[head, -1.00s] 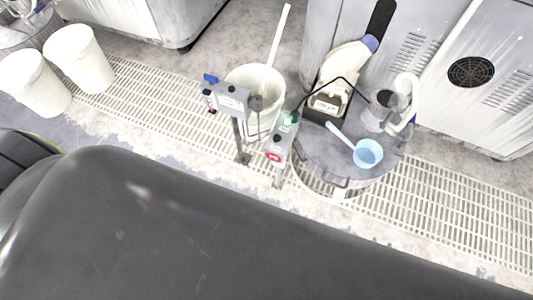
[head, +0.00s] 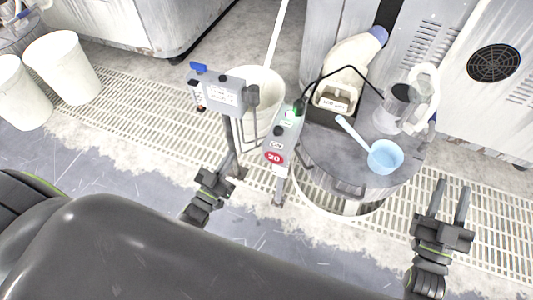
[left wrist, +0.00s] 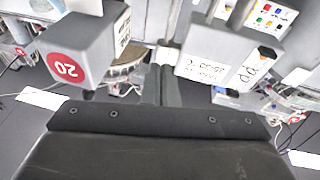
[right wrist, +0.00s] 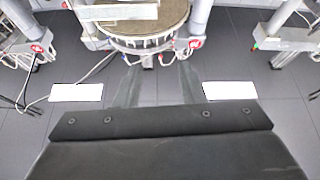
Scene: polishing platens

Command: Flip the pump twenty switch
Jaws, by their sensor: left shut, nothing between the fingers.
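The pump twenty switch box (head: 283,138) is a grey box on a post, with a red round 20 label, a dark knob and a green light on top. In the left wrist view the box (left wrist: 95,40) with its red 20 label is at the upper left. My left gripper (head: 228,160) is shut and empty, low and to the left of the box, apart from it. In the left wrist view its fingers (left wrist: 160,85) point between the 20 box and another grey box. My right gripper (head: 451,190) is open and empty at the right, beyond the drum.
A second grey box (head: 222,95) with a blue handle stands on a post left of the switch box. A drum (head: 330,165) with a blue scoop (head: 384,156) and a jug stands right of it. A white bucket (head: 262,85) is behind. Grated floor (head: 490,220) lies at right.

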